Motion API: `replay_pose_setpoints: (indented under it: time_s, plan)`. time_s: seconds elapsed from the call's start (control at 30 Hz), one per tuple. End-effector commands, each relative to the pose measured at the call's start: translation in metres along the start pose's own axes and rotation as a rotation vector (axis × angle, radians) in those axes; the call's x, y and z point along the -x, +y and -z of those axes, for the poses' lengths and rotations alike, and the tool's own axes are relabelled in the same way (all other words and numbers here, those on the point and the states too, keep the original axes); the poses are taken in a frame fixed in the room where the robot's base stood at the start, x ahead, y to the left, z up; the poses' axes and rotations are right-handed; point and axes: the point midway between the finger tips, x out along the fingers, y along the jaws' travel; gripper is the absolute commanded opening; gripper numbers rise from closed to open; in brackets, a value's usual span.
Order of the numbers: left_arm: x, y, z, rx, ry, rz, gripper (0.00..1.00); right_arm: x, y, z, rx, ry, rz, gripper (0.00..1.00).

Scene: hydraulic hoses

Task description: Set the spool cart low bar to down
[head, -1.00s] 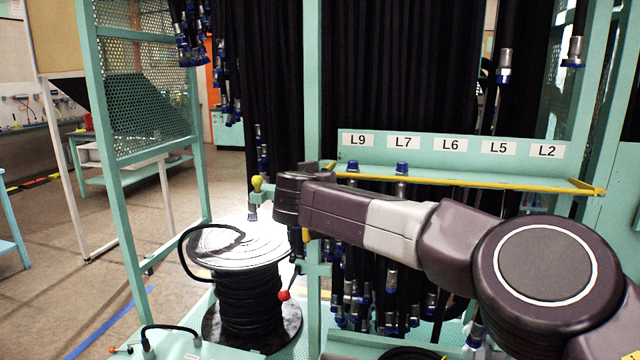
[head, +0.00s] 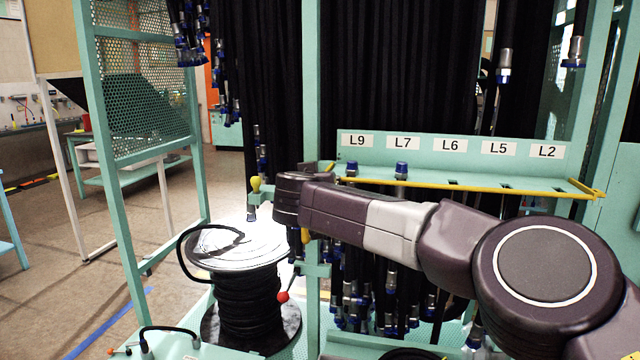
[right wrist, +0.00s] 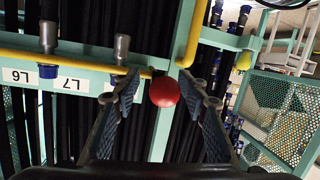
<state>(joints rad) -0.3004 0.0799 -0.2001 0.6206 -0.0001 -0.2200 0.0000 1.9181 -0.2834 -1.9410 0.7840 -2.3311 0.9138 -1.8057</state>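The spool cart carries a drum of black hose (head: 247,305) with a pale top, at the left of the head view. A lever with a red ball knob (head: 283,296) hangs beside the drum, its knob at the lower end. I cannot tell for sure which part is the low bar. My right arm reaches across from the right and ends above the lever. In the right wrist view my right gripper (right wrist: 163,80) is open, with the red knob (right wrist: 164,91) showing between its two fingers and a gap on each side. My left gripper is not in view.
A green rack shelf with labels L9 to L2 (head: 452,146) and a yellow rail (head: 490,185) stands behind my arm. Black hoses hang above and below it. A yellow knob (head: 256,184) is above the drum. A perforated panel frame (head: 145,90) stands left; open floor lies beyond.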

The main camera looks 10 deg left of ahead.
Motion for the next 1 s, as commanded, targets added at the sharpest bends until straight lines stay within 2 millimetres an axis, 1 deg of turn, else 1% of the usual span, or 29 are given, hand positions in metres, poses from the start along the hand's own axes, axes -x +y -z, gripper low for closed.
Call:
replay_pose_setpoints:
  time_s: [0.17,0.37,0.57,0.9,1.0]
  plan:
    - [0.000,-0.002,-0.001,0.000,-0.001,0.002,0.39,0.003,-0.001,-0.001,0.001,-0.002,0.002,0.39]
    - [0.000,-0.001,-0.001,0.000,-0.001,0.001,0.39,0.018,-0.001,0.000,0.001,-0.002,0.003,0.39]
    - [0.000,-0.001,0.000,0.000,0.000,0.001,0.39,0.045,-0.002,0.000,0.001,-0.001,0.004,0.39]
    - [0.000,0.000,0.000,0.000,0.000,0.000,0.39,0.097,-0.001,0.000,0.002,0.001,0.003,0.39]
    - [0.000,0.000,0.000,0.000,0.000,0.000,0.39,0.108,0.000,0.001,0.001,0.001,0.002,0.39]
